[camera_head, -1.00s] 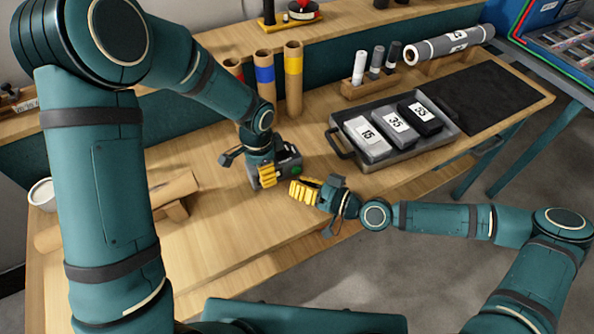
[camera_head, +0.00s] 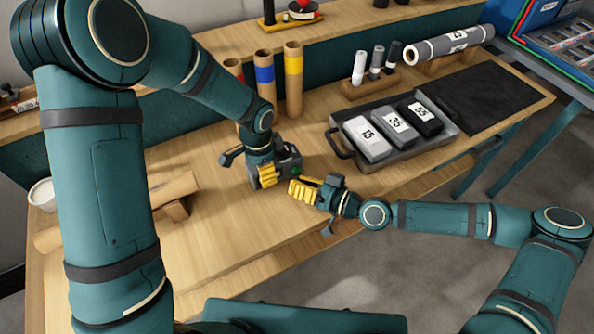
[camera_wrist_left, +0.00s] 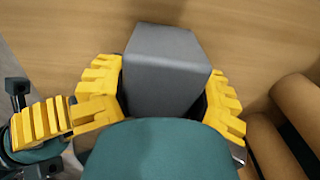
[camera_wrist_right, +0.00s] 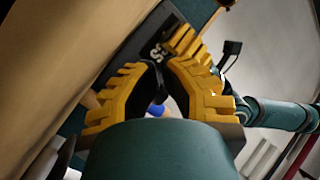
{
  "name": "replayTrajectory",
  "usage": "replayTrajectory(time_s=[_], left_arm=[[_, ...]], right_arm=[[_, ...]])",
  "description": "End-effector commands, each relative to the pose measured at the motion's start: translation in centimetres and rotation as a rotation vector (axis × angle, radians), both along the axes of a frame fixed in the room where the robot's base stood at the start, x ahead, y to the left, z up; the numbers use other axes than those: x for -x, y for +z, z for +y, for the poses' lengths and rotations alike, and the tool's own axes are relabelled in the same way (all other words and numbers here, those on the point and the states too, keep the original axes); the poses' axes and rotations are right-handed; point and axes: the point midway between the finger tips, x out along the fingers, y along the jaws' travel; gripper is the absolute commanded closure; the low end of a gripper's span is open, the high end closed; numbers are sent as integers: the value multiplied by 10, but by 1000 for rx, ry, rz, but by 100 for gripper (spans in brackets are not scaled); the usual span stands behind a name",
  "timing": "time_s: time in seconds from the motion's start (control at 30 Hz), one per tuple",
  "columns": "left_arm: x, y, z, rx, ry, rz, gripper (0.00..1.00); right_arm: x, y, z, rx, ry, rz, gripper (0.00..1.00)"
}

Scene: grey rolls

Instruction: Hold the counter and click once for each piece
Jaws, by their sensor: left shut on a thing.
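The counter (camera_head: 291,162) is a small dark grey box with a green button (camera_head: 296,170) on the side facing my right gripper. My left gripper (camera_head: 267,174) is shut on it above the bench; in the left wrist view the grey box (camera_wrist_left: 163,70) fills the space between the yellow fingers. My right gripper (camera_head: 303,190) is beside the counter, with its fingertips close to the button; I cannot tell whether they touch. In the right wrist view its yellow fingers (camera_wrist_right: 160,68) meet at the tips with nothing between them, and the counter's number display (camera_wrist_right: 158,52) shows just beyond, partly hidden.
A grey tray (camera_head: 341,142) holds blocks marked 15, 35 and 55. Behind it, a wooden stand (camera_head: 369,84) holds white, grey and black rolls. Cardboard tubes (camera_head: 293,80) stand behind the counter. A dark mat (camera_head: 485,97) lies right. The front bench top (camera_head: 235,235) is clear.

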Motion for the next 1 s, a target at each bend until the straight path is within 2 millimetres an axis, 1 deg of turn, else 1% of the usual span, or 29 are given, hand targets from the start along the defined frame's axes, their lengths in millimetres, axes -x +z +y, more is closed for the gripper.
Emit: replayTrajectory(time_s=[0.43, 0.73, 1.0], left_arm=[[0, 0, 0, 0, 0, -1, 84], [0, 0, 0, 0, 0, -1, 84], [0, 0, 0, 0, 0, -1, 84]], right_arm=[[0, 0, 0, 0, 0, 0, 100], [-7, 0, 4, -1, -1, 1, 100], [-7, 0, 4, 0, 0, 1, 100]])
